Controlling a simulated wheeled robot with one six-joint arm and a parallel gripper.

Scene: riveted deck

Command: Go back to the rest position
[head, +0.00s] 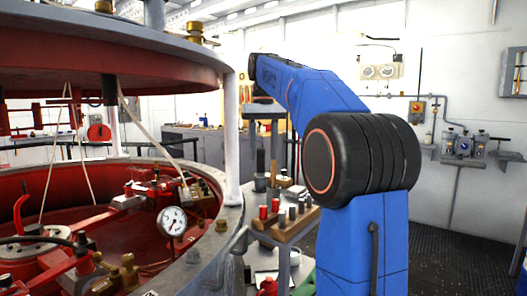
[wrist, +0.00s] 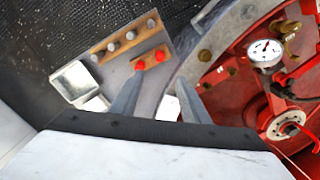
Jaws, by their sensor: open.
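My gripper (wrist: 161,82) shows in the wrist view with its two grey fingers apart and nothing between them. It hangs above a grey bench top beside the rim of the round red machine. In the head view my blue arm reaches up and away to the back, and the fingers cannot be made out there. No separate task object is named.
A wooden rack with red and grey pegs (head: 285,222) stands on the bench beside the machine. A square metal tray (wrist: 75,82) lies at the bench's left. A pressure gauge (head: 172,221) sits inside the red machine (head: 215,238). Dark floor (head: 460,245) is open at right.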

